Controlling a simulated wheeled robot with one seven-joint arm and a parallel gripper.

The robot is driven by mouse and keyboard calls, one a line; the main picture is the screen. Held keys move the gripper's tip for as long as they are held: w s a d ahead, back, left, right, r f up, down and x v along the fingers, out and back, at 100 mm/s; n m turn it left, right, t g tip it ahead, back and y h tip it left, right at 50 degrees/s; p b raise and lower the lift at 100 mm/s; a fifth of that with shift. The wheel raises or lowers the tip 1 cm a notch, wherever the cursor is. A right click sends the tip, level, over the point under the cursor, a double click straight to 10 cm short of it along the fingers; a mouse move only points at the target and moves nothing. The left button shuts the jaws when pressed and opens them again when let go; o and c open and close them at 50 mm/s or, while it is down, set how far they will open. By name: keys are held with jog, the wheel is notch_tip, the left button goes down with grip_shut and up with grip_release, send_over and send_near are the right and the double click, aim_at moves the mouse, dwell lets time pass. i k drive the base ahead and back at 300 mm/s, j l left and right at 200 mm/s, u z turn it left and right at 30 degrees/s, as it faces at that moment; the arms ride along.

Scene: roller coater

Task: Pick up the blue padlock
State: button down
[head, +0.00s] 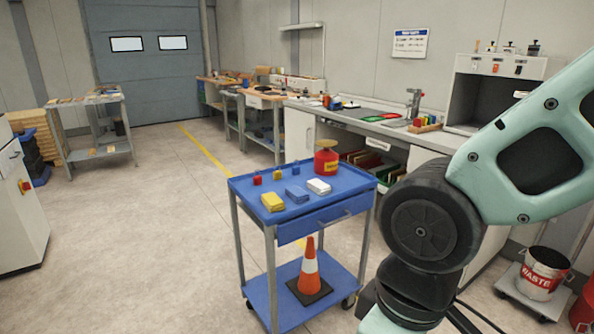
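A small blue padlock (296,169) stands on the far part of the blue cart's top (335,199). It is the rightmost of three small padlocks in a row. A yellow padlock (278,175) and a red padlock (257,179) stand to its left. Part of my arm fills the right side of the head view, to the right of the cart. My gripper is out of the picture, so its state does not show.
Yellow (273,202), blue (297,194) and white (318,186) folded cloths lie in front of the padlocks. A red can (327,162) stands right of them. A traffic cone (309,265) stands on the lower shelf. Open floor lies left of the cart.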

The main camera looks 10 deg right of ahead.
aim_at(296, 170)
jog(key=i+l+u, duration=0.4)
jog(key=i+l, duration=0.3)
jog(key=i, duration=0.45)
jog(key=i+l+u, duration=0.4)
jog(key=i+l, duration=0.65)
